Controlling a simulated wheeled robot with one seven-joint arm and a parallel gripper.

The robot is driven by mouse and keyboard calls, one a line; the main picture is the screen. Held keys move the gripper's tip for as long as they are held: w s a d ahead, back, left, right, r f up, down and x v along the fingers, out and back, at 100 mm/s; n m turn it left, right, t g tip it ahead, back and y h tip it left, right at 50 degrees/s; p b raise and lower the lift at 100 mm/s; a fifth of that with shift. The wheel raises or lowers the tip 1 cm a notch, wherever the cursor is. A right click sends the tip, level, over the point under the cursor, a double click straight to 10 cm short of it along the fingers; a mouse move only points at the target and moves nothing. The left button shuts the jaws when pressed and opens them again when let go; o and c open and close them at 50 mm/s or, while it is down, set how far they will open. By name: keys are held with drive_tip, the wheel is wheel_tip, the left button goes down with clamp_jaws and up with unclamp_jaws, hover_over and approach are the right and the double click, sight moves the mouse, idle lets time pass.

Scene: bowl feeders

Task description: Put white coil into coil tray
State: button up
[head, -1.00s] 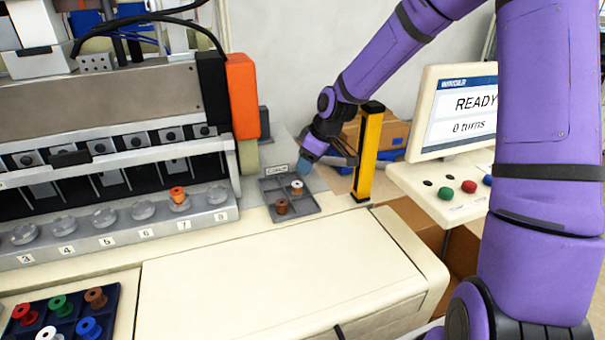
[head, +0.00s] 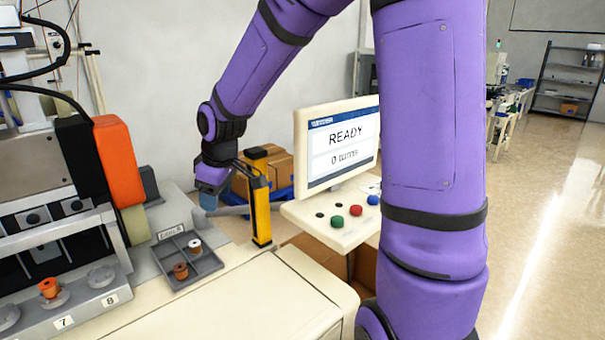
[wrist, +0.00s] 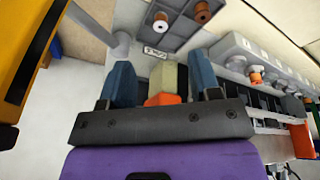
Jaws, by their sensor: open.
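The white coil (head: 194,246), a white-topped spool with a brownish winding, stands upright in a far compartment of the grey coil tray (head: 207,268). My gripper (head: 208,202) is above and behind the tray, apart from the coils. Its two blue fingers (wrist: 160,85) are spread in the wrist view with nothing held between them.
A yellow post (head: 259,198) stands close to the right of my gripper. The feeder rail (head: 75,312), with an orange coil (head: 49,288) on it, is left of the tray. A monitor (head: 338,150) reads READY, 0 turns. The cream surface (head: 225,315) in front is clear.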

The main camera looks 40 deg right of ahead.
drive_tip(key=s+d+r+m+t, duration=0.1)
drive_tip(key=s+r+m, duration=0.2)
drive_tip(key=s, duration=1)
drive_tip(key=s+d+r+m+t, duration=0.1)
drive_tip(key=s+r+m, duration=0.3)
drive_tip(key=s+r, duration=0.6)
drive_tip(key=s+d, duration=0.1)
drive_tip(key=s, duration=0.2)
drive_tip(key=shift+h, duration=0.4)
